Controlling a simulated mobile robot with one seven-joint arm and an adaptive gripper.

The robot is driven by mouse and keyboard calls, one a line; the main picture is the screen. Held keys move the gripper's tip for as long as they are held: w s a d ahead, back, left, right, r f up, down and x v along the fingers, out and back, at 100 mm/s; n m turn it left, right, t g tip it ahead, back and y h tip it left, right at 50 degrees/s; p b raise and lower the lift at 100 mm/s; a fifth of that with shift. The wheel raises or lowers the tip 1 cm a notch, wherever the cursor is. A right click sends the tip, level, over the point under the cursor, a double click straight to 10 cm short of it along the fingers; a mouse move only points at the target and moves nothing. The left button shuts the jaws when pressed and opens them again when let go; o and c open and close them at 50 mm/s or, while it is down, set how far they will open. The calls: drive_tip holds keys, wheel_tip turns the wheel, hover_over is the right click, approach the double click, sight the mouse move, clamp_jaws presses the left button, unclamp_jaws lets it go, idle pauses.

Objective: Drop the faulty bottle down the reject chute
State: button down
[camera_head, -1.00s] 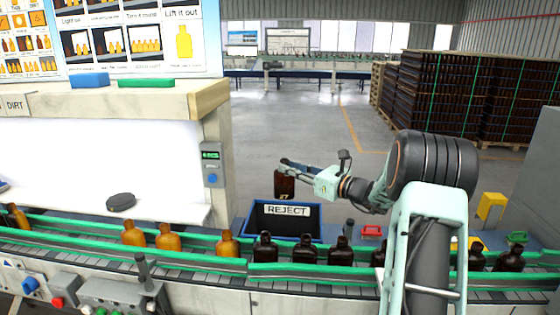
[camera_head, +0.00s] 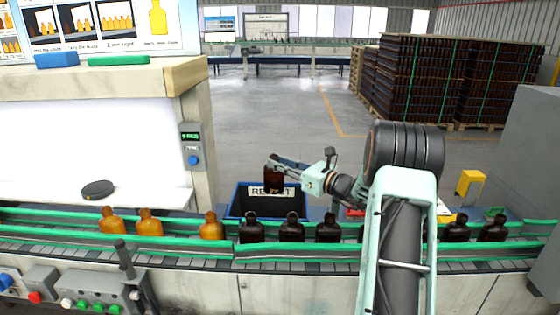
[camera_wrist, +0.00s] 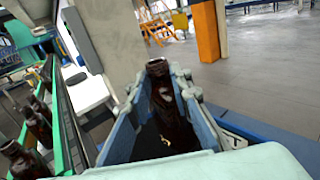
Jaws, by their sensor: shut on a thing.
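My gripper (camera_head: 283,168) is shut on a dark amber bottle (camera_head: 272,180), held upright above the reject chute. In the wrist view the bottle (camera_wrist: 170,110) stands between the two fingers, its neck toward the top and a small pale mark low on its side. The reject chute (camera_head: 238,205) is a blue-rimmed dark opening behind the conveyor, with a white REJECT label (camera_head: 259,191) that the bottle partly covers. In the head view the bottle's base overlaps the label; I cannot tell whether it is below the rim's height.
A green-railed conveyor (camera_head: 190,232) runs along the front, carrying lighter amber bottles (camera_head: 211,226) at left and dark ones (camera_head: 292,228) at right. A post with a small display (camera_head: 191,145) stands left of the chute. A black disc (camera_head: 98,189) lies by the light panel.

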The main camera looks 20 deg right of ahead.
drive_tip(key=c, duration=1.7)
unclamp_jaws()
drive_tip(key=shift+o, duration=0.2)
drive_tip(key=v, duration=1.2)
drive_tip(key=shift+a, duration=0.15)
